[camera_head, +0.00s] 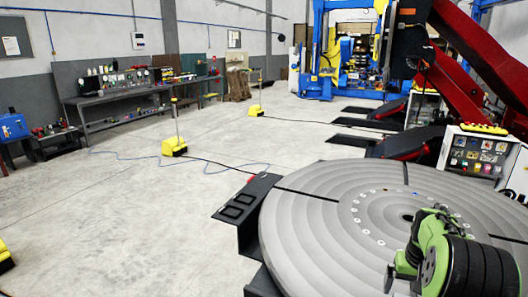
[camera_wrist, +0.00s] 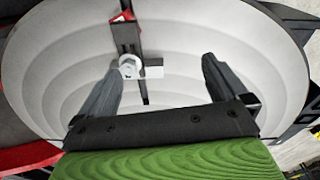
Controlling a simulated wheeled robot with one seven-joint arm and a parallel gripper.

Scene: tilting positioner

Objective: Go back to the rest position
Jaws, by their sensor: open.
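My gripper (camera_wrist: 160,66) is in the wrist view with its two dark fingers spread wide apart. Nothing is held between them. Beyond the fingers is a pale round plate with concentric rings (camera_wrist: 70,60), crossed by a dark slot. A light round fitting with a short block (camera_wrist: 130,67) shows on the slot line, between the fingers in the picture; its distance from them is hard to tell. In the head view, my green and black arm is at the lower right, in front of the large grey ringed turntable (camera_head: 310,235). The fingertips cannot be made out there.
A black bracket (camera_head: 245,208) juts from the turntable's left edge. Large red beams (camera_head: 480,60) rise at the upper right, above a white cabinet (camera_head: 478,155). Yellow floor pedestals (camera_head: 174,147) with cables stand on the left floor. A workbench (camera_head: 120,115) lines the wall. The middle floor is mostly clear.

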